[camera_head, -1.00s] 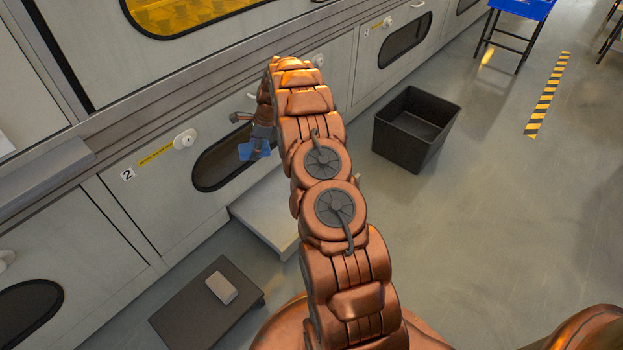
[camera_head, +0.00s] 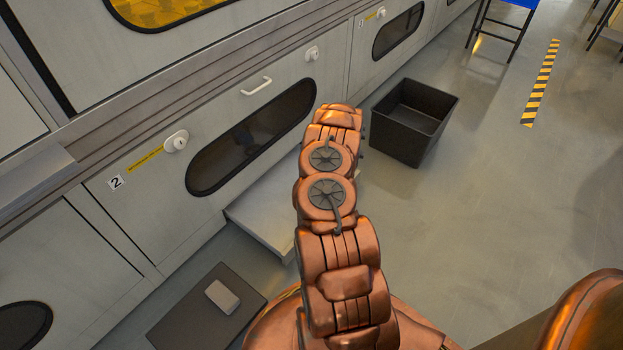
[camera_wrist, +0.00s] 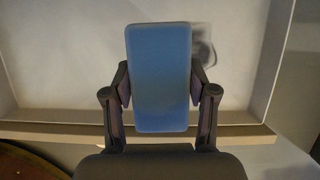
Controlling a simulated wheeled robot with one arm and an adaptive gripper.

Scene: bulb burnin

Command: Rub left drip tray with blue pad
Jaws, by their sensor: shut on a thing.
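In the wrist view, my gripper (camera_wrist: 160,88) is shut on the blue pad (camera_wrist: 158,60), a rounded rectangle gripped at both sides. The pad is over a shallow tray (camera_wrist: 70,62) with a pale floor and a light rim. A dark smudge (camera_wrist: 204,42) shows on the tray floor just right of the pad, which may hide part of it. I cannot tell whether the pad touches the floor. In the head view, my arm hides the gripper and the pad. A pale low tray-like shape (camera_head: 258,222) juts out below the door marked 2, partly behind my arm.
A dark mat (camera_head: 185,312) with a grey block (camera_head: 222,296) on it lies at lower left. A black open bin (camera_head: 412,125) stands right of my arm. The cabinet door 2 (camera_head: 135,210) is closed.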

